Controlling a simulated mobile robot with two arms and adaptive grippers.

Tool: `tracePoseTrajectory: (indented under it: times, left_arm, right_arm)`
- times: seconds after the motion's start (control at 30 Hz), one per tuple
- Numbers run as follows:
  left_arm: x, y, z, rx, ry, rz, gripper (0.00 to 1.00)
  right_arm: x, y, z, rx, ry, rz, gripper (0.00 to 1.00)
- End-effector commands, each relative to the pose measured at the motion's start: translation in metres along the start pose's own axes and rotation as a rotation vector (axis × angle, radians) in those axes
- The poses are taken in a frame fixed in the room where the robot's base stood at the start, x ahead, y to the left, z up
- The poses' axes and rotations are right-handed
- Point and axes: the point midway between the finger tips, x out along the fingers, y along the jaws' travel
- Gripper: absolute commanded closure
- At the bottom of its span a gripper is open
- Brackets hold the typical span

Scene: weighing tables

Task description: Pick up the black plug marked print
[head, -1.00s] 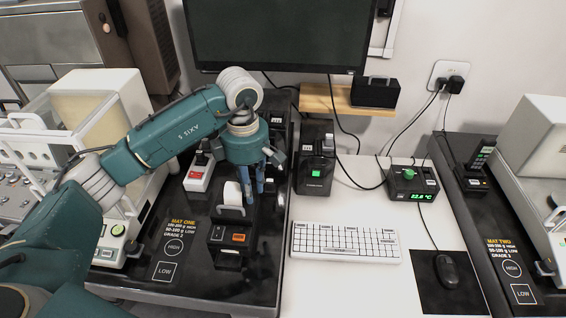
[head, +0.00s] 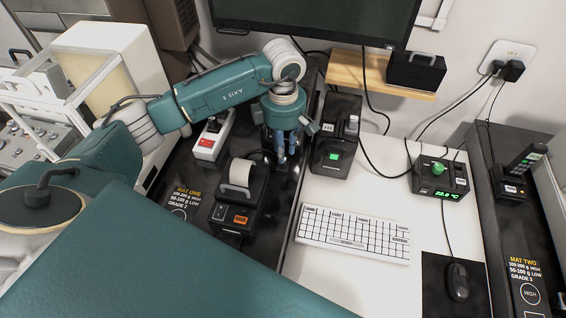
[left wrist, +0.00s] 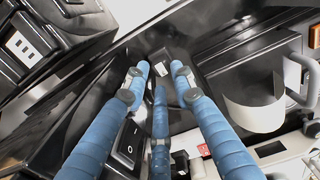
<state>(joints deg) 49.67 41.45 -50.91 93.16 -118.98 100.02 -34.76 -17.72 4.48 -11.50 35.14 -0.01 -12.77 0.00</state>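My left gripper (head: 281,155) points down over the black surface between the label printer and the black device with the green light. In the left wrist view its blue fingers (left wrist: 158,85) are spread apart with nothing held. Between and beyond the fingertips is a small dark item with a pale label (left wrist: 162,69). It may be the black plug, but I cannot read its marking. In the head view that spot is hidden by the gripper. The printer (head: 236,208) with its white paper roll (head: 238,178) is left of the gripper. My right gripper does not show.
The black device with a green light (head: 334,155) stands close right of the gripper. A white switch box with a red label (head: 213,138) is to the left. A keyboard (head: 355,234), a temperature box (head: 440,177) and a mouse (head: 457,281) are on the white table.

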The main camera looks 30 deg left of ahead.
Motion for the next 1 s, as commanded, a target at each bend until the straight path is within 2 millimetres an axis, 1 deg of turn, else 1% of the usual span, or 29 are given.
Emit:
tracePoseTrajectory:
  times: [0.03,0.17,0.23,0.37,0.57,0.6,0.67,0.7,0.73,1.0]
  left_arm:
    - [0.004,-0.002,0.0,-0.001,0.001,-0.006,0.75]
    - [0.023,-0.004,-0.001,-0.001,0.002,-0.007,0.75]
    - [0.035,-0.003,-0.001,-0.002,0.0,-0.006,0.75]
    - [0.046,-0.003,-0.001,0.0,-0.001,-0.003,0.75]
    - [0.048,-0.002,-0.001,0.001,0.0,-0.001,0.75]
    - [0.048,-0.002,-0.001,0.0,0.0,-0.001,0.77]
    - [0.048,-0.002,-0.001,0.0,0.0,-0.001,0.89]
    - [0.048,-0.002,-0.001,0.0,0.0,-0.001,0.97]
    - [0.048,-0.002,-0.001,0.0,0.0,-0.001,1.0]
    - [0.048,-0.002,-0.001,0.0,0.0,-0.001,1.0]
  right_arm:
    - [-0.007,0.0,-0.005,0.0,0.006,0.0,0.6]
    - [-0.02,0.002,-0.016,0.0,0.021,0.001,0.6]
    - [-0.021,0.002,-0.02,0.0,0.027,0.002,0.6]
    - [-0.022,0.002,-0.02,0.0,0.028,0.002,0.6]
    - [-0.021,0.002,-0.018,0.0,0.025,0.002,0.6]
    - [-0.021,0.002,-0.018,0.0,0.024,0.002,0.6]
    - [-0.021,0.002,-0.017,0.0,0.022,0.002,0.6]
    - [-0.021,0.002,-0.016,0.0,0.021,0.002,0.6]
    - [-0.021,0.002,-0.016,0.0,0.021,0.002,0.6]
    - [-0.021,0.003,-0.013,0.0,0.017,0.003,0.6]
